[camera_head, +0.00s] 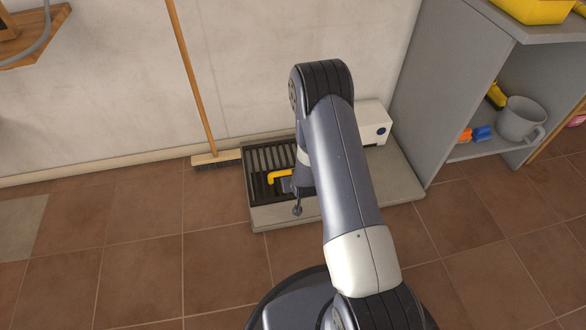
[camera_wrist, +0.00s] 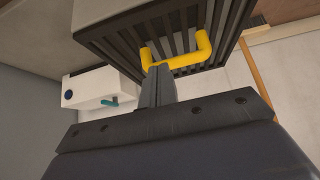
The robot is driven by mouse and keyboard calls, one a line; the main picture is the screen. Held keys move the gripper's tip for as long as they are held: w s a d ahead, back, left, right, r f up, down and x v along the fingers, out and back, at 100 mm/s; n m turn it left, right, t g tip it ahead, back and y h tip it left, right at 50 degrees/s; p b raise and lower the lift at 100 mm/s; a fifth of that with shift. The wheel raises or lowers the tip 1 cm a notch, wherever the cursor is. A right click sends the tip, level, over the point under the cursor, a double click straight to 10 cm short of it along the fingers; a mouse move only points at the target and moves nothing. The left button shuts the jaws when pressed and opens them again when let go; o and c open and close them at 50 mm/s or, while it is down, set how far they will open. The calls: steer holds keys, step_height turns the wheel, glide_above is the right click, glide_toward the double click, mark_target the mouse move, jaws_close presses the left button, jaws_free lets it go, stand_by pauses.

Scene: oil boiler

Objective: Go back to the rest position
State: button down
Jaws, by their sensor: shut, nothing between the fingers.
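My gripper (camera_wrist: 158,73) is shut and empty in the wrist view. Its fingertips are close to the yellow handle (camera_wrist: 190,57), near its left end; I cannot tell if they touch it. The handle is a bent bar in front of the dark slatted grate (camera_wrist: 120,45). In the head view my arm reaches forward and bends down over the grate (camera_head: 262,162). The yellow handle (camera_head: 277,175) shows just left of the wrist, and the arm hides part of the grate. The fingertips are hard to make out there.
A white box (camera_head: 373,122) with a dark round spot stands behind my arm; the wrist view shows a teal lever (camera_wrist: 112,102) on it. A broom (camera_head: 194,85) leans on the wall at left. A grey shelf (camera_head: 440,85) stands at right. The tiled floor (camera_head: 140,255) is clear.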

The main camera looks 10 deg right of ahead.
steer(key=shift+s, duration=0.6)
steer(key=b, duration=0.3)
glide_above(290, 170)
steer(key=shift+s+r, duration=0.3)
steer(key=f, duration=0.1)
steer(key=f+b, duration=0.1)
steer(key=f, duration=0.1)
steer(key=shift+s+f, duration=0.3)
steer(key=shift+s, duration=0.1)
steer(key=shift+w+r+p, duration=0.2)
steer(key=shift+r+p, duration=0.6)
steer(key=shift+r, duration=0.05)
steer(key=shift+w+r+p, duration=0.55)
steer(key=shift+r+p, duration=0.1)
steer(key=shift+r, duration=0.2)
steer(key=shift+f, duration=0.15)
